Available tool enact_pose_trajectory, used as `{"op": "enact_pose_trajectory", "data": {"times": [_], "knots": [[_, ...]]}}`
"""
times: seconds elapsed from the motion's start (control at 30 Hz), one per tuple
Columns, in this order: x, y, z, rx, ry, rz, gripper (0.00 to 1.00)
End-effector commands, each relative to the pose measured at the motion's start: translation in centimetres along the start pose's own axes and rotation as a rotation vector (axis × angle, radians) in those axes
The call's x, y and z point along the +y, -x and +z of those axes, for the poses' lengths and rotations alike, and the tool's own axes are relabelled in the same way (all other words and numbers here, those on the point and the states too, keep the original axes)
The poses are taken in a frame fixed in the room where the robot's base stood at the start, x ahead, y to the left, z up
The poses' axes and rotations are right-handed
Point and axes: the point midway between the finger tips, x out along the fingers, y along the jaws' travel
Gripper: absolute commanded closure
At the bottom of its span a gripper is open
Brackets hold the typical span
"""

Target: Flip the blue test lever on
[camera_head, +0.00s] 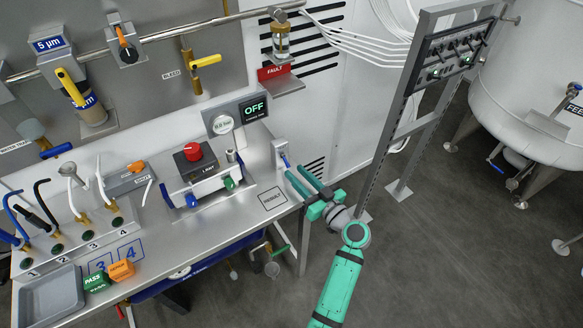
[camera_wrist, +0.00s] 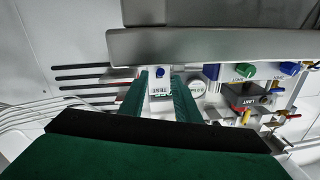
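The blue test lever (camera_head: 286,161) is a small blue handle on a pale box (camera_head: 279,150) at the right end of the steel bench. In the wrist view, the lever's blue end (camera_wrist: 160,73) shows above a white panel marked TEST (camera_wrist: 161,88), upside down. My gripper (camera_head: 295,172) has two teal fingers pointing at the box from the front right. In the wrist view my gripper (camera_wrist: 159,76) is open and empty, with one finger on each side of the lever. I cannot tell whether a finger touches it. A display (camera_head: 254,108) reads OFF.
The test unit with a red knob (camera_head: 193,152) stands left of the lever. A PRODUCT label (camera_head: 272,198) lies near the bench edge. A metal frame with a switch panel (camera_head: 455,55) stands to the right, before a white tank (camera_head: 530,80). Open floor lies between.

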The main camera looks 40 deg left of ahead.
Motion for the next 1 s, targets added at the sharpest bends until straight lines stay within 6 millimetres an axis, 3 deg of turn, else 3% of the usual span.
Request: {"op": "enact_pose_trajectory", "data": {"times": [0.23, 0.63, 0.67, 0.77, 0.8, 1.0], "knots": [[0.0, -3.1, 0.0, 0.000, 0.000, 0.000, 0.70], [0.0, -3.8, 0.0, 0.000, 0.000, 0.001, 0.70], [0.0, -3.8, 0.0, 0.000, 0.000, 0.001, 0.73], [0.0, -3.8, 0.0, 0.000, 0.000, 0.001, 0.97], [0.0, -3.8, 0.0, 0.000, 0.000, 0.001, 1.00], [0.0, -3.8, 0.0, -0.003, 0.000, 0.001, 1.00]]}}
